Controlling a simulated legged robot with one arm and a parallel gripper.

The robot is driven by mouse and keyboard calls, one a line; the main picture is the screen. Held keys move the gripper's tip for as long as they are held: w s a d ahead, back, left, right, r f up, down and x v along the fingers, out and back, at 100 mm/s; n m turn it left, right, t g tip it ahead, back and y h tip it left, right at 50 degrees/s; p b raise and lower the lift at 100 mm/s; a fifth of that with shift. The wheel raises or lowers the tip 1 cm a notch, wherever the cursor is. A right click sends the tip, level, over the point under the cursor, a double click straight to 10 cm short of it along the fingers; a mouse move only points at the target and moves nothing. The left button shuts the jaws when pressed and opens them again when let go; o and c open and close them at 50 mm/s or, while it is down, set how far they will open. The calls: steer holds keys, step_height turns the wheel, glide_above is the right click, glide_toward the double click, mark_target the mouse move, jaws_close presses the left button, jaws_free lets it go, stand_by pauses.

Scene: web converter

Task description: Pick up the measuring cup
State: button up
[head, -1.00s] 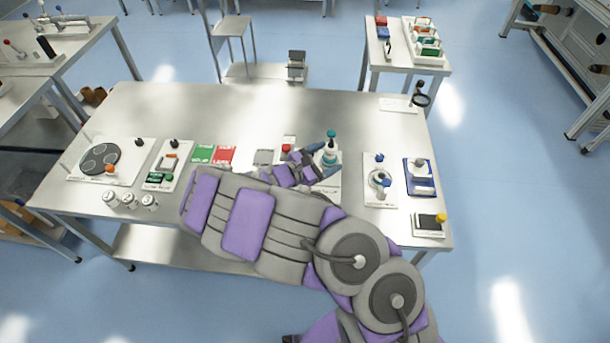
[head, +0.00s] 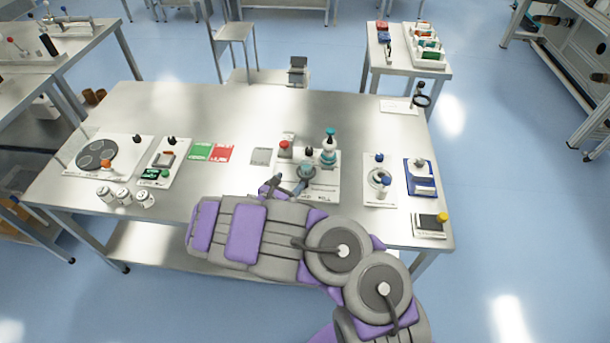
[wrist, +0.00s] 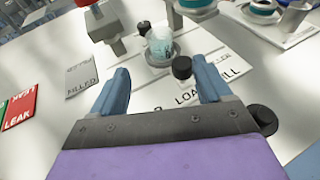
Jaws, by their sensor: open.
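The measuring cup (wrist: 161,40) is a small clear cup with teal marks in the wrist view. It stands upright on a round grey plate (wrist: 165,60) on a white board lettered "LOAD". In the head view the cup (head: 306,170) shows small, close by my gripper (head: 289,184). My gripper (wrist: 161,70) is open and empty, its two blue fingers spread apart. The cup lies ahead of the fingertips, between their lines, and appears apart from them.
A black knob (wrist: 182,67) stands close to the right finger, in front of the cup. A grey block on a post (wrist: 104,22) stands left of the cup. A teal-capped bottle (head: 329,147) stands behind it. Green (head: 202,152) and red (head: 224,153) cards lie to the left.

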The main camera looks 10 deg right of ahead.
mark_target(302, 169)
steer(key=b+x, duration=0.2)
steer(key=x, duration=0.3)
steer(key=shift+d+b, duration=0.4)
steer(key=x, duration=0.1)
steer(key=b+x, duration=0.1)
steer(key=x, duration=0.1)
steer(key=b+x, duration=0.1)
steer(key=shift+w+a, duration=0.1)
steer(key=shift+w, duration=0.4)
steer(key=shift+w+d, duration=0.25)
steer(key=shift+d, duration=0.05)
steer(key=c, duration=1.1)
steer(key=shift+r, duration=0.15)
